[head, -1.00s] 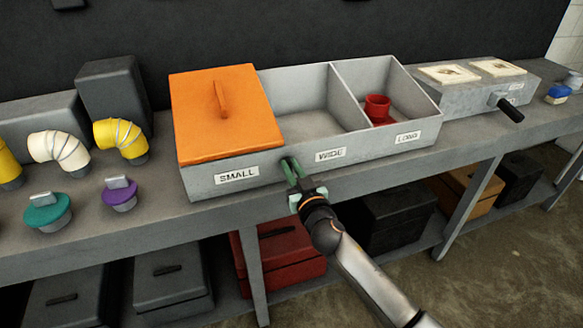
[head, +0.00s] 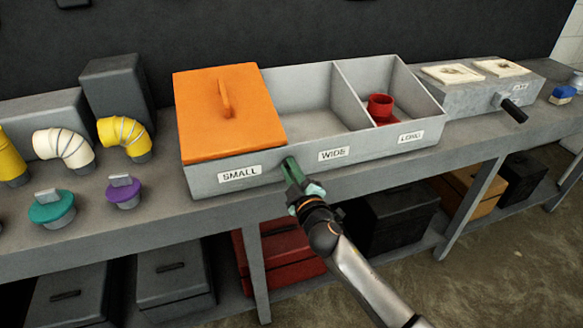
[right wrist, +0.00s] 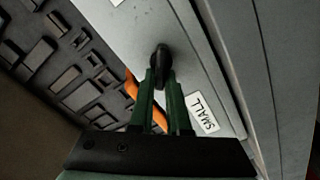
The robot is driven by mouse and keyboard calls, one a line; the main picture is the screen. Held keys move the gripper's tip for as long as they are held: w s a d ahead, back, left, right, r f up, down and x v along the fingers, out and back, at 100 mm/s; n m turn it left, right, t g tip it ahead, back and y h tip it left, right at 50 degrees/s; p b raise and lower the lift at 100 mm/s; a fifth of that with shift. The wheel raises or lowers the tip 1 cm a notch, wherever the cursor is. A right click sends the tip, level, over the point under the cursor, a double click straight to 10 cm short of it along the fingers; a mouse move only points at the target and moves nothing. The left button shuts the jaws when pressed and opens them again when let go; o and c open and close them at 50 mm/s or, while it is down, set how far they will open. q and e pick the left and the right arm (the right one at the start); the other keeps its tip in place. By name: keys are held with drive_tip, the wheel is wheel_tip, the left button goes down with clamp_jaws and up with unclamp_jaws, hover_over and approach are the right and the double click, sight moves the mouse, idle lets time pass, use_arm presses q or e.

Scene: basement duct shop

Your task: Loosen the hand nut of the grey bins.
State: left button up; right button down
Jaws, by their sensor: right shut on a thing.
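The grey bins (head: 270,165) form one long box on the bench, with compartments labelled SMALL, WIDE and LONG. An orange lid with a handle (head: 222,115) covers the SMALL compartment. The hand nut (right wrist: 161,56) shows in the right wrist view as a dark round knob on the bins' front face, near the SMALL label. My right gripper (head: 291,168) is at the front face between the SMALL and WIDE labels. Its green fingers (right wrist: 161,82) are shut on the hand nut, which they hide in the head view. My left gripper is not in view.
A red cup-like piece (head: 380,107) stands in the LONG compartment; WIDE looks empty. A grey box with a black handle (head: 480,90) is to the right. Pipe elbows (head: 125,137) and capped teal (head: 52,208) and purple (head: 123,192) pieces stand left. The bench front edge is below the gripper.

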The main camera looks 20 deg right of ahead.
drive_tip(key=n, duration=0.3)
drive_tip(key=shift+a+f+n, duration=0.15)
drive_tip(key=shift+n, duration=0.25)
drive_tip(key=shift+f+n, duration=0.15)
drive_tip(key=shift+n, duration=0.8)
drive_tip(key=shift+f+n, duration=0.1)
drive_tip(key=shift+n, duration=0.85)
drive_tip(key=c, duration=0.9)
unclamp_jaws()
drive_tip(key=shift+s, duration=0.1)
